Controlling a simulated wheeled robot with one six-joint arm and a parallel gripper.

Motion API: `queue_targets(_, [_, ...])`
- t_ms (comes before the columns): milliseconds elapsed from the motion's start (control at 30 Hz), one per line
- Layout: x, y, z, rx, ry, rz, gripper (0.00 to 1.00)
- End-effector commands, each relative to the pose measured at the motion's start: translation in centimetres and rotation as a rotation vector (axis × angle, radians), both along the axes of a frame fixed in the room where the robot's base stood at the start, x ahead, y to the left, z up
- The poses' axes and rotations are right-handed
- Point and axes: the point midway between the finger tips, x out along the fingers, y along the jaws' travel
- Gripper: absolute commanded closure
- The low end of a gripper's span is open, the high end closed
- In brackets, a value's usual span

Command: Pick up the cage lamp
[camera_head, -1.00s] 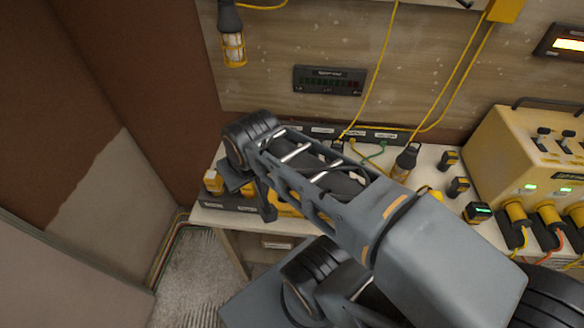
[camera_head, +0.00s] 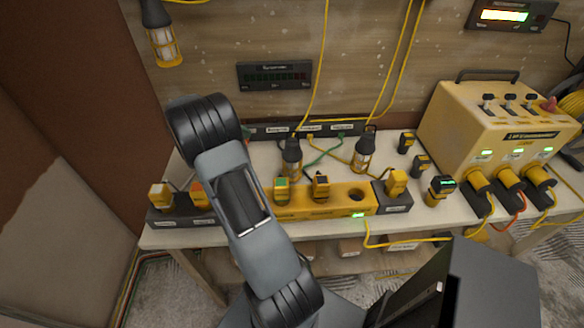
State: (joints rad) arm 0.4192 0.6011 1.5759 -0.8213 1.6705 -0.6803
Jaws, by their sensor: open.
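A cage lamp (camera_head: 163,42) with a dark handle and a yellow wire cage hangs at the upper left against the wooden wall, its lit bulb pointing down. Two similar dark-topped, lamp-like pieces stand upright on the white table, one left of centre (camera_head: 291,158) and one to its right (camera_head: 364,152). My arm crosses the left middle of the view, below the hanging lamp and left of the standing pieces. The fingers of my gripper do not show, and nothing held can be seen.
The white table (camera_head: 440,222) carries a yellow socket strip (camera_head: 336,203) with plugs and a grey block (camera_head: 393,198). A yellow power box (camera_head: 492,125) with cables stands at the right. Yellow cords hang down the wall. A dark display panel (camera_head: 274,75) is on the wall.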

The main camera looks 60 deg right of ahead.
Motion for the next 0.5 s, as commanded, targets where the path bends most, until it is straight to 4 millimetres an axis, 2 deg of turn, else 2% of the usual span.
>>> queue_targets(33, [0.0,-0.9,-1.2,-0.001,0.046,-0.005,0.0])
queue_targets(233, [-0.7,-2.9,-2.7,-0.002,0.144,-0.012,0.0])
queue_targets(500, [-4.5,-5.3,-4.4,-0.001,0.158,-0.014,0.0])
